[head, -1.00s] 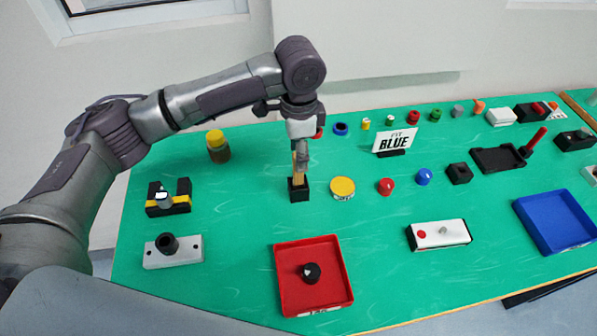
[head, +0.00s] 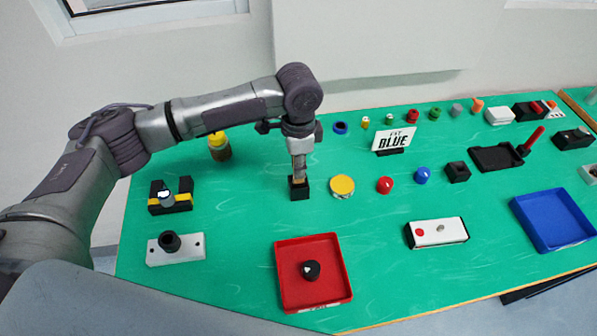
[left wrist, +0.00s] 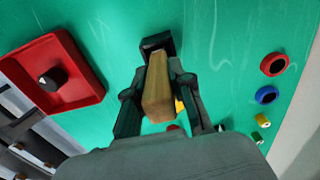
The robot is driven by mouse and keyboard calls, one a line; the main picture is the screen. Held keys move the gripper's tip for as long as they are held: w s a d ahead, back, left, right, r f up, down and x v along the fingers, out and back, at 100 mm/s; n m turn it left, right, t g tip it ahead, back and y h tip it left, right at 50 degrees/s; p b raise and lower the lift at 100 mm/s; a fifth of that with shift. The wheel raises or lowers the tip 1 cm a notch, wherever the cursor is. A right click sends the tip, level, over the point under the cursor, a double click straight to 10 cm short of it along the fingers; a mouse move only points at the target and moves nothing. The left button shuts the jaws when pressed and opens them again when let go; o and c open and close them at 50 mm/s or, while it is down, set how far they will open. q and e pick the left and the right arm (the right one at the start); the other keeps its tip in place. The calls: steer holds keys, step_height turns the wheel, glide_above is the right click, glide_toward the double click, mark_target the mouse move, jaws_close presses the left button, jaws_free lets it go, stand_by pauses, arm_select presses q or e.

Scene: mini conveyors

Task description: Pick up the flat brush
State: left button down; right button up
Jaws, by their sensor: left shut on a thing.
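The flat brush (left wrist: 157,88) shows its wooden handle in the left wrist view, standing up from a small black holder (left wrist: 157,42). In the head view the holder (head: 299,191) sits mid-table, and most of the brush is hidden by my left gripper (head: 299,174). That gripper points down just above the holder and is shut on the brush handle. In the left wrist view its fingers (left wrist: 157,80) lie on both sides of the wood. The brush's lower end is hidden in the holder. My right gripper is not in view.
A yellow-topped round tin (head: 342,186) stands close right of the holder. A red tray (head: 342,290) with a black knob lies in front. A yellow-capped jar (head: 219,147) stands left behind. Green table is bare around the holder's left side.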

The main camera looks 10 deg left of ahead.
arm_select(q)
steer(key=shift+r, duration=0.1)
steer(key=shift+r, duration=0.6)
step_height(320, 180, up, 3)
steer(key=shift+f+b, duration=0.2)
steer(key=shift+b, duration=0.4)
steer(key=d+r+b, duration=0.2)
steer(key=d+r, duration=0.5)
steer(key=d, duration=0.4)
steer(key=shift+w+d, duration=0.35)
steer(key=shift+w, duration=0.1)
